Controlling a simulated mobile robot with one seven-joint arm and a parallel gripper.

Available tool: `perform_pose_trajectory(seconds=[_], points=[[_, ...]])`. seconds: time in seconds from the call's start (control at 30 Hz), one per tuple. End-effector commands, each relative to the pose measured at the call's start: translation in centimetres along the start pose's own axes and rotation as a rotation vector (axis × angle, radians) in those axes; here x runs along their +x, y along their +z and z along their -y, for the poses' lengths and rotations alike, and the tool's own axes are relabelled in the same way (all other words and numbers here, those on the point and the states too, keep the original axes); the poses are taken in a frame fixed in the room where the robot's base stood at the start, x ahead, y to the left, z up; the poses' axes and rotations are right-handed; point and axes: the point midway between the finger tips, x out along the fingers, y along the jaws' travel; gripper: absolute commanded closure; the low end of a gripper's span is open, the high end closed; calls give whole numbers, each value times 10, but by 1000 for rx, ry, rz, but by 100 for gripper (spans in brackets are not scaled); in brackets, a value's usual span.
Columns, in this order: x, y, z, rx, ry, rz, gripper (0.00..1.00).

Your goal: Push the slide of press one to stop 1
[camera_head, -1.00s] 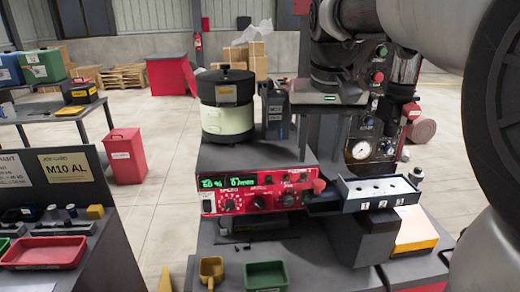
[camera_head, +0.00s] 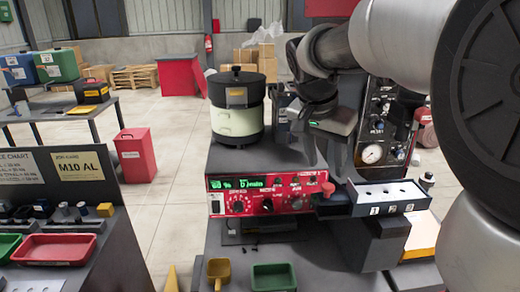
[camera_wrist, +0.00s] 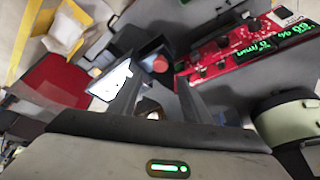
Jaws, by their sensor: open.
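The slide's red knob (camera_head: 325,188) sits at the left end of a dark block (camera_head: 390,208) with a pale top and plates marked 1, 2 and 3. I cannot tell the slide's exact position against these marks.
A red control panel (camera_head: 270,195) with a green display is left of the block. A feeder bowl (camera_head: 236,120) stands behind it. A gauge panel (camera_head: 385,125) stands behind the block. A yellow scoop (camera_head: 218,270) and green tray (camera_head: 273,276) lie in front.

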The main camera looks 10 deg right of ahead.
Motion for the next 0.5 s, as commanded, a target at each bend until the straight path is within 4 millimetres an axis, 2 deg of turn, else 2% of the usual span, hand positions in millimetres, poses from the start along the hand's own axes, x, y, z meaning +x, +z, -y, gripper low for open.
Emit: perform_pose_trajectory(seconds=[0.03, 0.2, 0.33, 0.5], points=[[14, 1, -1, 0, 3, 4, 56], [47, 1, 0, 0, 2, 3, 56], [64, 0, 0, 1, 1, 2, 56], [76, 0, 0, -1, 0, 2, 56]])
